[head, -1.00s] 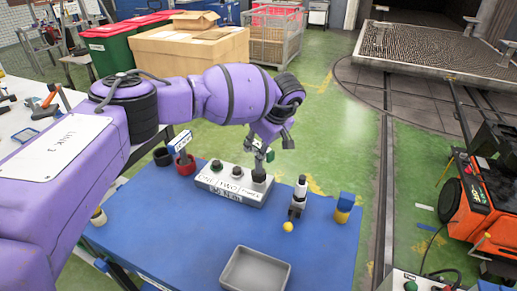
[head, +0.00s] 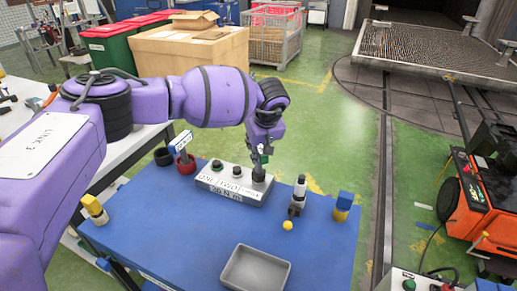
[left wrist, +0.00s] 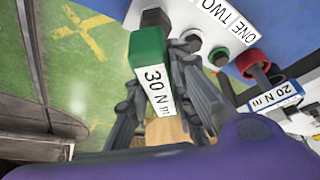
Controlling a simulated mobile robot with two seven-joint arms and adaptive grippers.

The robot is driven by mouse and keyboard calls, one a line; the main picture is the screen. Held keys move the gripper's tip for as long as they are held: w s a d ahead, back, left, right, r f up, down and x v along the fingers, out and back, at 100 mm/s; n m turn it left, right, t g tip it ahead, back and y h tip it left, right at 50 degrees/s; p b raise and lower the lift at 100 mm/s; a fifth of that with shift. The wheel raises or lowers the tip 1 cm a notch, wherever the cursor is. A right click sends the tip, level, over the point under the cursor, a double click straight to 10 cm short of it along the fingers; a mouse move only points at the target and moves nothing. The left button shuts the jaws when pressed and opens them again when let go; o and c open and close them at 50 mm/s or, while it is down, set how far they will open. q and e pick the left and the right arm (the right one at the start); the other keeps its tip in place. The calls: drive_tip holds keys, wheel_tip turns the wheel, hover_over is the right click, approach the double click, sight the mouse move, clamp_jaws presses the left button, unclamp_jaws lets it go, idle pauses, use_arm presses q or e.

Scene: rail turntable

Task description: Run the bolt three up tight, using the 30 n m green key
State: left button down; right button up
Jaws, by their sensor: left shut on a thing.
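A pale grey block (head: 225,188) stands on the blue table (head: 190,240), with bolts in a row under ONE, TWO and a third label, and "30 N m" lettering on its front. My left gripper (head: 264,150) is shut on the green key, whose "30 N m" label faces the left wrist camera (left wrist: 152,75). The key is upright over the block's right end, at bolt three. Its dark lower end (head: 258,174) appears to be on that bolt; the bolt head is hidden. Bolts one (head: 216,165) and two (head: 237,171) show uncovered. My right gripper is out of view.
The 20 N m key (head: 181,140) stands in a red cup (head: 185,165), beside a black cup (head: 163,157). A grey tray (head: 256,268), a black-and-white device with a yellow ball (head: 297,196), and blue-and-yellow pieces (head: 342,207) share the table.

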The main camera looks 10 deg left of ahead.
use_arm(q)
drive_tip(key=m, duration=0.2)
drive_tip(key=shift+a+m+h, duration=0.1)
drive_tip(key=shift+m+h, duration=0.2)
drive_tip(key=shift+h, duration=0.1)
drive_tip(key=shift+m+t+h, duration=0.3)
drive_tip(key=shift+m+h, duration=0.2)
drive_tip(key=shift+m, duration=0.8)
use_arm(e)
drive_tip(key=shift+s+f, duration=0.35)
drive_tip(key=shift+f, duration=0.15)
use_arm(q)
drive_tip(key=shift+m+h+b, duration=0.3)
drive_tip(key=shift+m+b, duration=0.1)
drive_tip(key=shift+m, duration=0.3)
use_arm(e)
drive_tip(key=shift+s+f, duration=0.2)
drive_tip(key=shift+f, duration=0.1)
use_arm(q)
drive_tip(key=shift+m, duration=0.5)
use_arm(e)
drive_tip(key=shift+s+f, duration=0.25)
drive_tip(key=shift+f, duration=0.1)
use_arm(q)
drive_tip(key=shift+h, duration=0.3)
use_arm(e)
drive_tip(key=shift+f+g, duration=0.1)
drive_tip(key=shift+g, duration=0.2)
